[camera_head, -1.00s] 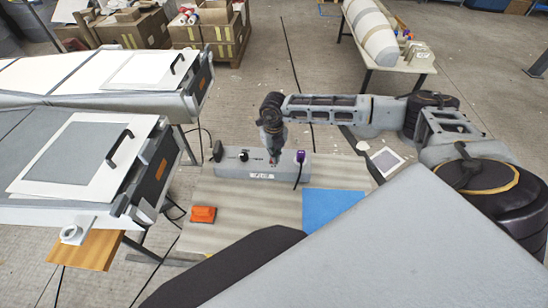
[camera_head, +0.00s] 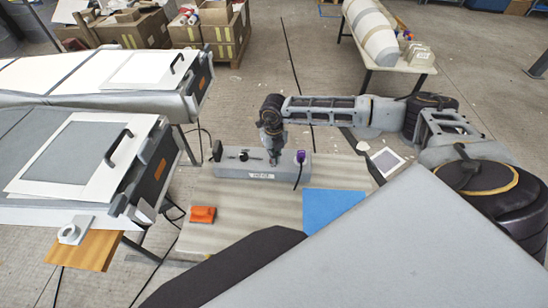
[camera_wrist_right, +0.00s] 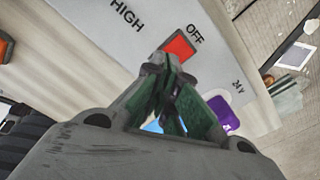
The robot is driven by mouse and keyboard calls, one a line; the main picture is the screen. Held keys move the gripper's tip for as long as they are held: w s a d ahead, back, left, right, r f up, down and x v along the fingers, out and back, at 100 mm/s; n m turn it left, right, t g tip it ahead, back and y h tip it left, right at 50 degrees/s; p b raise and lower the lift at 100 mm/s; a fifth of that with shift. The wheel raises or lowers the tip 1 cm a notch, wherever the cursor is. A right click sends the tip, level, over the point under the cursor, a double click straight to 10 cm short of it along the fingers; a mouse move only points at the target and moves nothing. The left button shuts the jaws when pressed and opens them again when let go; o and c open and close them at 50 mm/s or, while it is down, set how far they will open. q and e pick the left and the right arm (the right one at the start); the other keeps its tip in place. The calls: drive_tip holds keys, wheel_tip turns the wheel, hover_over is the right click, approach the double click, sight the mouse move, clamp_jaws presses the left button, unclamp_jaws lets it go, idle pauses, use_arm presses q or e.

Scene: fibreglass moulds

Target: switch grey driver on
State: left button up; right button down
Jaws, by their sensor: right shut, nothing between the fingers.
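The grey driver (camera_head: 230,169) is a long box with a dark knob on top, lying at the back of the work table in the head view. In the right wrist view the driver's top (camera_wrist_right: 105,38) shows the words HIGH, OFF and 24 V. Its red switch (camera_wrist_right: 181,46) sits beside OFF. My right gripper (camera_head: 273,160) points down at the driver's top, and its fingers are shut and empty. In the right wrist view the fingertips (camera_wrist_right: 160,62) overlap the lower left edge of the switch and partly hide it. I cannot tell whether they touch it. My left gripper is out of view.
A purple plug (camera_head: 300,157) with a dark cable stands at the driver's right end. An orange block (camera_head: 202,215) and a blue sheet (camera_head: 330,207) lie on the table (camera_head: 258,212) in front. White moulds (camera_head: 85,160) stand to the left.

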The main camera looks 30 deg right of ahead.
drive_tip(key=shift+f, duration=0.15)
drive_tip(key=shift+f+b, duration=0.4)
idle(0.7)
drive_tip(key=shift+s+f, duration=0.1)
drive_tip(key=shift+f, duration=0.05)
idle(0.4)
drive_tip(key=shift+r+p, duration=0.75)
drive_tip(key=shift+r, duration=0.6)
drive_tip(key=shift+r+p, duration=1.3)
drive_tip(key=shift+r, duration=0.85)
